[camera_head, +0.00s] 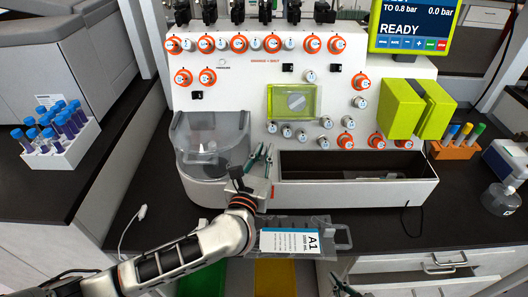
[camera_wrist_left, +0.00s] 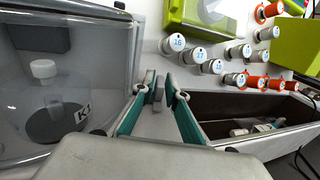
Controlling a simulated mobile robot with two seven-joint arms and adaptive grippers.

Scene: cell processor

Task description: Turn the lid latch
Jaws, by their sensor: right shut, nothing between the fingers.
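The clear lid (camera_head: 212,133) covers the round chamber at the left of the white cell processor (camera_head: 235,92). It fills the left of the left wrist view (camera_wrist_left: 75,75). A small grey latch (camera_wrist_left: 157,97) stands beside the lid's right edge. My left gripper (camera_head: 262,158) is at the lid's right side, with its teal-padded fingers apart. In the left wrist view its fingertips (camera_wrist_left: 160,88) lie either side of the latch; I cannot tell whether they touch it. The latch is not clear in the head view. My right gripper (camera_head: 345,284), partly seen at the bottom edge, is shut and empty.
Right of the latch is an open dark bin (camera_head: 345,164). Numbered knobs and a green-framed window (camera_head: 292,101) are above. A clear bag labelled A1 (camera_head: 340,236) hangs at the counter's front edge. A tube rack (camera_head: 72,150) stands left.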

